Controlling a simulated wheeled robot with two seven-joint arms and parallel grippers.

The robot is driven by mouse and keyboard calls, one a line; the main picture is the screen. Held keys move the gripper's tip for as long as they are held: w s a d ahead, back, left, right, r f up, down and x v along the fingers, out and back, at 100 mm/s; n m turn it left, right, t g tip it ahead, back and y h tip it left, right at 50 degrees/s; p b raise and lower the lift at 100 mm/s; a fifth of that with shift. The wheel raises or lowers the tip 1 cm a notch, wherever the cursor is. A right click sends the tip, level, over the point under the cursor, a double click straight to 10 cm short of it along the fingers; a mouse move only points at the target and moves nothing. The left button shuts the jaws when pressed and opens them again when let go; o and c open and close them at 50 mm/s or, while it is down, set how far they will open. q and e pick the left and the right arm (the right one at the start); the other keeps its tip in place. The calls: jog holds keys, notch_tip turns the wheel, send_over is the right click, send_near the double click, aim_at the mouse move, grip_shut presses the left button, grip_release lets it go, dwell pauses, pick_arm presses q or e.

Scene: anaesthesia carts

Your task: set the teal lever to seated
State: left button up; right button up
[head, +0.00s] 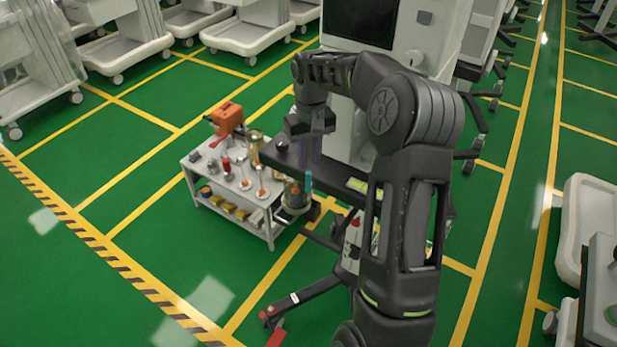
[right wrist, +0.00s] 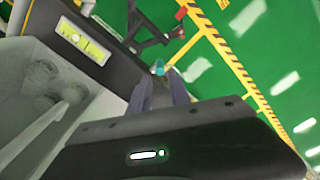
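The teal lever (head: 308,183) shows in the head view as a small upright teal piece at the near left end of the dark shelf of the anaesthesia machine. In the right wrist view only its rounded teal tip (right wrist: 158,67) shows, just beyond my fingertips; the rest is hidden. My right gripper (head: 310,160) points down above the shelf, with its fingertips close above the lever in the picture. In the right wrist view its two fingers (right wrist: 160,84) stand a little apart with nothing seen held between them. Whether they touch the lever is unclear. My left gripper is not in view.
A grey cart (head: 200,176) with an orange device (head: 225,118), jars and small items stands close left of the shelf. The machine body (head: 430,45) rises behind my right arm. A yellow-green level strip (right wrist: 82,38) lies on the shelf. Green floor is free at left.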

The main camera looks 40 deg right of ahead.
aim_at(309, 188)
notch_tip(309, 188, down, 7)
jog(key=shift+a+f+p, duration=0.1)
jog(key=shift+f+p, duration=0.1)
jog(key=shift+p, duration=0.4)
jog(key=shift+c, duration=0.4)
grip_shut()
dwell(0.8)
